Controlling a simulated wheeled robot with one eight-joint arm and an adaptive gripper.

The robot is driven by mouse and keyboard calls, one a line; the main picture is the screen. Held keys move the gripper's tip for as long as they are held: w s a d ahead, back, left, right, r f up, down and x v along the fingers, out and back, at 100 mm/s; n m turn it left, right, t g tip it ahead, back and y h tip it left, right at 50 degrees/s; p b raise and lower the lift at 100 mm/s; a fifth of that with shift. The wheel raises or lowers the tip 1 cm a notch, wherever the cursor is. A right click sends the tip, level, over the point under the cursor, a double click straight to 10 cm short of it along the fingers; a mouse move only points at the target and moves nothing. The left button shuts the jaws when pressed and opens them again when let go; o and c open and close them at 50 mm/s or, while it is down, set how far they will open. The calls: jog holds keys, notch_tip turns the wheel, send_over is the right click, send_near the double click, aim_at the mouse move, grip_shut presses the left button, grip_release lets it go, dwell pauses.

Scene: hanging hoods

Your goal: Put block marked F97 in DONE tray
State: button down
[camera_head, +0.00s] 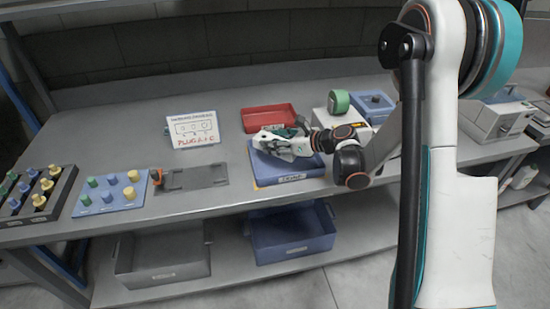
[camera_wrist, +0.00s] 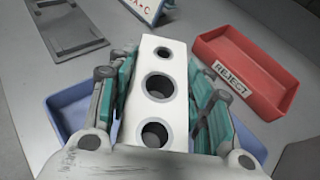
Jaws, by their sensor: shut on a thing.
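A white block with three round holes in a row (camera_wrist: 160,90) is between the two fingers of my gripper (camera_wrist: 158,95) in the wrist view. No marking can be read on the side of it that shows. My gripper is shut on this block, with teal pads at its left and right sides. In the head view my gripper (camera_head: 285,143) is over the blue tray (camera_head: 292,179) on the tabletop; the label on its front edge is too small to read surely. In the wrist view the blue tray (camera_wrist: 62,118) shows below and on both sides of the block.
A red tray (camera_head: 268,114) labelled REJECT stands just behind the blue tray. A sign (camera_head: 193,130) and a flat grey fixture (camera_head: 192,178) are to the left, with boards of coloured pegs (camera_head: 110,193) beyond. A green roll (camera_head: 339,102) is behind right. Bins (camera_head: 290,235) stand on the lower shelf.

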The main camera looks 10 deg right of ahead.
aim_at(275, 162)
jog(key=shift+f+b, duration=0.8)
jog(key=shift+f, duration=1.75)
jog(key=shift+f, duration=0.15)
jog(key=c, duration=0.8)
grip_release()
jog(key=shift+s+d+r, duration=0.1)
jog(key=shift+r, duration=0.2)
jog(key=p+v, duration=0.3)
jog(key=v, duration=0.8)
jog(key=shift+s+d+r, duration=0.15)
jog(key=shift+s+d, duration=0.05)
jog(key=shift+s, duration=0.05)
